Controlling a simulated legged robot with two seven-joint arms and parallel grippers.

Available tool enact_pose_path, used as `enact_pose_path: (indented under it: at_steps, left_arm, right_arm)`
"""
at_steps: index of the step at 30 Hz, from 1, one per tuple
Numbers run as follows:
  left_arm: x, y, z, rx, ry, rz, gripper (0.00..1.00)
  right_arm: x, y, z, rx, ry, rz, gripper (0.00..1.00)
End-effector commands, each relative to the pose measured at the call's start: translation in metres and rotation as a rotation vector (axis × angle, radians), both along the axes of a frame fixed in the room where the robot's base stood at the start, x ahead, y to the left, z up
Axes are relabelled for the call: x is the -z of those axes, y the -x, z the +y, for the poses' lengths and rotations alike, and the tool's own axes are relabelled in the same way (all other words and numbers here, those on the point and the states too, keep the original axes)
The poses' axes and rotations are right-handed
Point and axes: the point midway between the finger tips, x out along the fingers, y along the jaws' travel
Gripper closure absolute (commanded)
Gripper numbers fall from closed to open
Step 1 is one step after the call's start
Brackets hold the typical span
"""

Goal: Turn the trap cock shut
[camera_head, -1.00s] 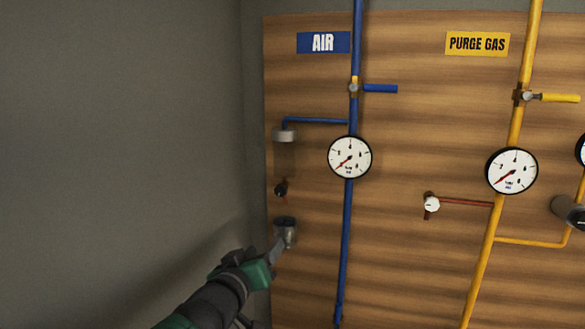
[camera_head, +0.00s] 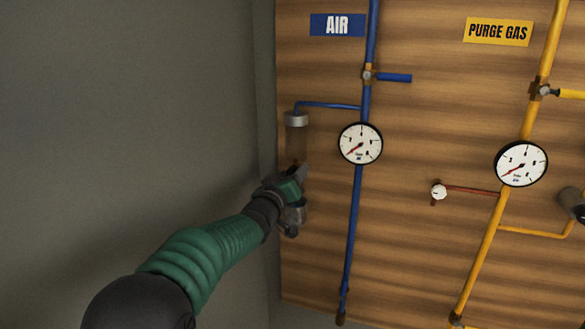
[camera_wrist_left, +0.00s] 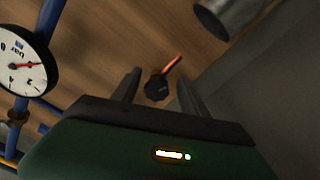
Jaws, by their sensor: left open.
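The trap cock (camera_wrist_left: 158,86) shows in the left wrist view as a dark round knob with an orange-red lever pointing up and right. It lies between and beyond the two fingers of my left gripper (camera_wrist_left: 158,92), which is open; I see no contact. In the head view my left gripper (camera_head: 303,173) is just below the clear trap bowl (camera_head: 296,140) on the blue air line and hides the cock there. My right gripper is not in view.
A pressure gauge (camera_head: 361,144) and the blue pipe (camera_head: 355,220) are close to the right. A grey wall (camera_head: 130,120) stands to the left.

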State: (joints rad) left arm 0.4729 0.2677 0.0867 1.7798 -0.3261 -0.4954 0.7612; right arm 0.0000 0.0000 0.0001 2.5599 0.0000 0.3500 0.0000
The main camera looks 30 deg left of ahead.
Motion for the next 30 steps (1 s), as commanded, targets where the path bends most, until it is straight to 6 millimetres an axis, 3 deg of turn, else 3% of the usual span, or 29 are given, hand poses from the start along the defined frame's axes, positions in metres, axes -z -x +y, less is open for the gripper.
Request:
enact_pose_path:
  at_steps: [8, 20, 30]
  left_arm:
    - [0.0005, -0.0024, 0.0004, 0.001, -0.001, 0.000, 0.50]
    - [0.0008, -0.0023, 0.0006, 0.000, -0.001, 0.000, 1.00]
    - [0.0022, -0.0022, 0.0007, -0.001, -0.027, 0.007, 1.00]
  right_arm:
    - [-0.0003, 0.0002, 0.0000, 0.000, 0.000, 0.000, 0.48]
    - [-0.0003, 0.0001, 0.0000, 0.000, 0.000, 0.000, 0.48]
    - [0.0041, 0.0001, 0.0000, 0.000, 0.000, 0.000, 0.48]
